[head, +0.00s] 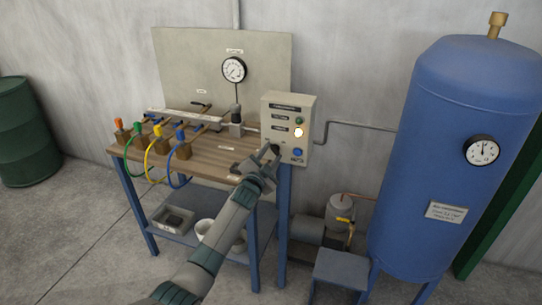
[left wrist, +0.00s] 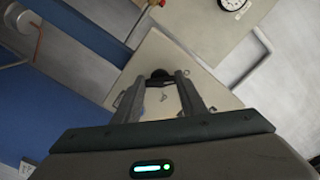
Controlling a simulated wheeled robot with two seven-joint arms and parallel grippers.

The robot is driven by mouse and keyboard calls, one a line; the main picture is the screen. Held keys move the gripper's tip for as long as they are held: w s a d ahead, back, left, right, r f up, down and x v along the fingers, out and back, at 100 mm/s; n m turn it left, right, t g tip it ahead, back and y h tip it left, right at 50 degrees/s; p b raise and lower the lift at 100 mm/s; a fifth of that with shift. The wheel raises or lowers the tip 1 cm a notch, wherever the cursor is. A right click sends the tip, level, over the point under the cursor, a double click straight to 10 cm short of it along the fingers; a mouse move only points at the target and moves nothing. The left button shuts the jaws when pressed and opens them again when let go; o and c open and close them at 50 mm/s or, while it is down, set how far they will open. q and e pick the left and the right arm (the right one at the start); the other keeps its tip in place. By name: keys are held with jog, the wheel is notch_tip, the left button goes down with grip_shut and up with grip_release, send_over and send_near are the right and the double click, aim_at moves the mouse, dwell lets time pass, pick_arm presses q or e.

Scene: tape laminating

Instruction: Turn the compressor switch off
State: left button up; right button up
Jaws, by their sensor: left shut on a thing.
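The pale control box (head: 283,106) stands at the right end of the workbench. My left gripper (head: 271,158) reaches up to the box's lower left, where a black switch knob (head: 276,148) shows at the fingertips. In the left wrist view the dark knob (left wrist: 160,74) sits at the tips of my left gripper (left wrist: 161,84), which is shut on it. The fingers partly hide the knob, so its setting cannot be told. My right gripper is out of view.
A wooden-topped bench (head: 205,160) with valves and coloured hoses lies left of the box. A blue tank (head: 430,130) with a gauge (head: 482,150) stands at the right. A grey pipe (head: 350,126) runs from the box. A green drum (head: 25,135) stands far left.

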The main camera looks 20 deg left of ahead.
pick_arm(q)
jog(key=shift+f, duration=0.1)
jog(key=o, duration=1.1)
jog(key=shift+c, duration=0.2)
jog(key=shift+s, duration=0.15)
jog(key=s+b, duration=0.3)
jog(key=s, duration=1.4)
jog(key=shift+a, duration=0.3)
jog(key=shift+s, duration=0.1)
